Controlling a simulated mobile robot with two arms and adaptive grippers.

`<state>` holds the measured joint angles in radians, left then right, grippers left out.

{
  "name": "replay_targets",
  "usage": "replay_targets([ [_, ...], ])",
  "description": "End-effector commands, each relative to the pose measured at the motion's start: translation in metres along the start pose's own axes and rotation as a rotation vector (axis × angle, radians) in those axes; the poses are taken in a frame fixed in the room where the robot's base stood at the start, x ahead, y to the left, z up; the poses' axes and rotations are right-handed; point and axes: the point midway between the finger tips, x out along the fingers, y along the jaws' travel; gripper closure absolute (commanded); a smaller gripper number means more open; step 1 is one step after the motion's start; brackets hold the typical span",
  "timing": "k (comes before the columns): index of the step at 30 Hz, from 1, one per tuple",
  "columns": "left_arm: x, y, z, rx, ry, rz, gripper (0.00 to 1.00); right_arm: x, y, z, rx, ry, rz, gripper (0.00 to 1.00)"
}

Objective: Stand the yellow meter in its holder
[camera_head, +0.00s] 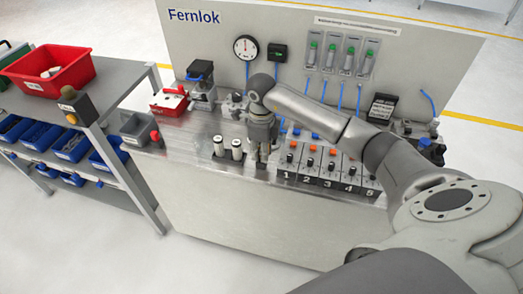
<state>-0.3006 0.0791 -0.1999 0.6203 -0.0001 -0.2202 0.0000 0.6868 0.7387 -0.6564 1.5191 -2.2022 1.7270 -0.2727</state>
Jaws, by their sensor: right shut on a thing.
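My right gripper (262,158) points down over the bench top, just right of two white-topped cylinders. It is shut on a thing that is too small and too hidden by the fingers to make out. I cannot pick out the yellow meter as such anywhere in the head view. I also cannot tell which fixture is its holder. My left gripper is not in view.
The bench (190,160) bears white-topped cylinders (219,146), a red box (169,102) and a numbered row of switches (325,165). A back panel (300,25) carries a round gauge (245,47). A side shelf at left holds a red bin (50,75).

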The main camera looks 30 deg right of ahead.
Motion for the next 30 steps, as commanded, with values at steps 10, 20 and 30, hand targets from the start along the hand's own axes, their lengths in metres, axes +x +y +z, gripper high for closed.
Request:
replay_targets([
  [10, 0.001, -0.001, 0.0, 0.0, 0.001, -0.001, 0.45, 0.0, 0.0, 0.0, 0.0, -0.001, 0.0, 1.0],
  [20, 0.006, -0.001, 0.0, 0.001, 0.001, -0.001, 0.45, 0.006, 0.0, 0.0, 0.0, 0.0, 0.0, 1.0],
  [30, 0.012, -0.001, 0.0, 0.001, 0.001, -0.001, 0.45, 0.013, 0.0, 0.0, 0.0, 0.001, 0.0, 1.0],
])
